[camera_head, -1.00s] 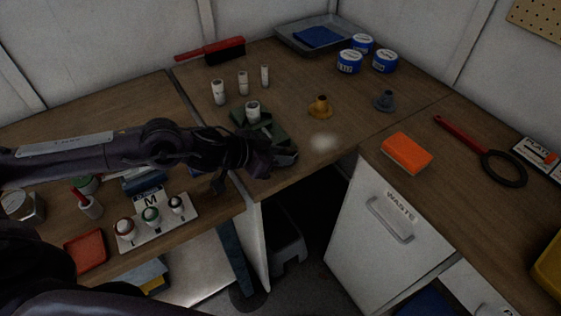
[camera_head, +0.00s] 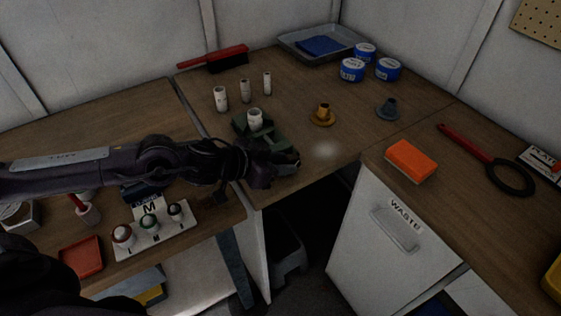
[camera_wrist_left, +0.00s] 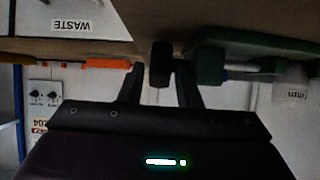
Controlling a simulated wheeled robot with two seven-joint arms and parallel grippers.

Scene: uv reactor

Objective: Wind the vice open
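The green vice (camera_head: 243,124) sits near the front edge of the wooden bench, partly hidden by my left gripper. A white cylinder (camera_head: 255,120) stands at its jaws. My left gripper (camera_head: 286,163) is at the vice's near side, at the bench edge. In the left wrist view the green vice body (camera_wrist_left: 211,62) is right of my fingers, with a pale screw rod beside it. My left fingers (camera_wrist_left: 160,82) are spread apart, with a dark knob-like part (camera_wrist_left: 160,60) between them in the picture. I cannot tell whether they touch it. My right gripper is not in view.
Several white cylinders (camera_head: 221,98) stand behind the vice. A yellow flanged part (camera_head: 323,116) and a grey one (camera_head: 388,109) are to its right. An orange block (camera_head: 411,160) lies on the right bench. A white stand with knobs (camera_head: 150,240) is below my arm.

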